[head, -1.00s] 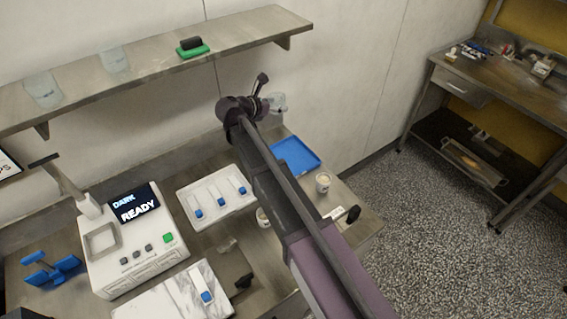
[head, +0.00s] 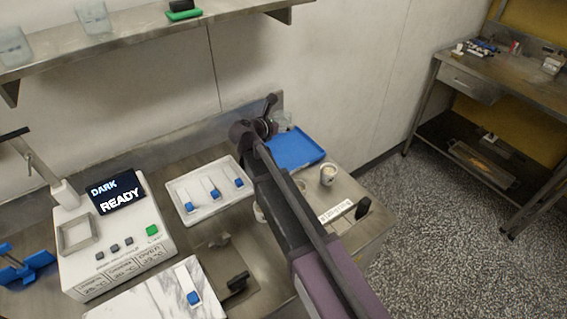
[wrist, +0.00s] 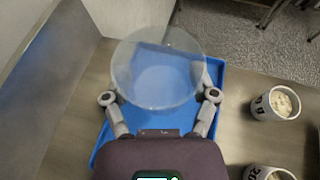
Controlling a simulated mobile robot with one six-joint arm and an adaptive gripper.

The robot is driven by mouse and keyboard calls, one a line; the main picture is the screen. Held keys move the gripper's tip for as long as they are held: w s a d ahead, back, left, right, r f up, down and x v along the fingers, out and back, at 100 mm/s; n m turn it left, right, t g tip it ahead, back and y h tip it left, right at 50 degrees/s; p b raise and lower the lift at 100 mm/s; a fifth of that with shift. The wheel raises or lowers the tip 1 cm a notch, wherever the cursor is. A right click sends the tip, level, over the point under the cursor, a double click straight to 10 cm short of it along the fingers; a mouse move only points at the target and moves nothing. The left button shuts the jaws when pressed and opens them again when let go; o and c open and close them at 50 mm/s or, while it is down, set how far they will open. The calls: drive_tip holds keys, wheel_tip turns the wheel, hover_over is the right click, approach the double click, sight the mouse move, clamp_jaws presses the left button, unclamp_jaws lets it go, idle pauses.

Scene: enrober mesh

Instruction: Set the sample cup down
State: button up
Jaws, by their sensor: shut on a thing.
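The clear, translucent sample cup (wrist: 157,68) is between the two fingers of my gripper (wrist: 160,97), which is shut on it. In the wrist view the cup's round rim overlaps the blue tray (wrist: 102,148), seen through it. The height of the cup above the tray cannot be told. In the head view my gripper (head: 266,126) is at the back of the bench, by the far-left corner of the blue tray (head: 302,150). The cup is mostly hidden there behind the wrist.
A white tray with blue-ended slides (head: 180,207) and a device reading READY (head: 110,245) are left. The wall is close behind.

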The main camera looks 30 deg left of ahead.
drive_tip(key=shift+d+f+b, duration=0.1)
drive_tip(key=shift+f+b, duration=0.25)
drive_tip(key=shift+f, duration=0.35)
drive_tip(key=b, duration=0.6)
hover_over(283, 155)
wheel_tip(283, 155, down, 6)
drive_tip(key=shift+w+f, duration=0.1)
drive_tip(key=shift+w, duration=0.05)
drive_tip(key=shift+f, duration=0.1)
drive_tip(key=shift+f+b, duration=1.8)
drive_tip(key=shift+b, duration=0.2)
drive_tip(key=shift+f, duration=0.15)
drive_tip(key=o, duration=1)
drive_tip(key=shift+o, duration=0.2)
drive_tip(key=shift+r, duration=0.25)
